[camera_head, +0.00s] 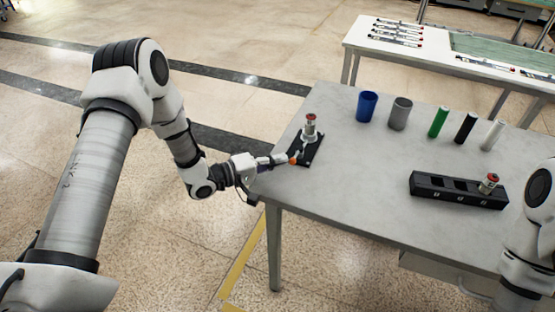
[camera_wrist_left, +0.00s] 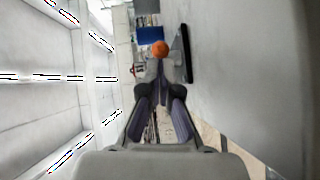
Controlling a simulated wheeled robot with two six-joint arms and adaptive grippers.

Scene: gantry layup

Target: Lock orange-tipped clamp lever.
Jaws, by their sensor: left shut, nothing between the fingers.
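The clamp stands on a black base plate (camera_head: 315,153) near the left edge of the grey table. A metal part with a red top (camera_head: 310,120) stands upright at the clamp. The lever's orange tip (camera_head: 293,159) points toward my left gripper (camera_head: 283,160), which reaches in from the table's left edge. In the left wrist view, the orange tip (camera_wrist_left: 160,48) shows just beyond my shut, empty left fingers (camera_wrist_left: 161,82); I cannot tell if they touch. The black plate (camera_wrist_left: 186,55) is beside it. Part of my right arm shows at the right edge; its gripper is out of view.
On the table (camera_head: 355,190) are a blue cup (camera_head: 367,106), a grey cup (camera_head: 400,113), and green (camera_head: 438,122), black (camera_head: 466,128) and white (camera_head: 492,135) cylinders. The table's middle is clear.

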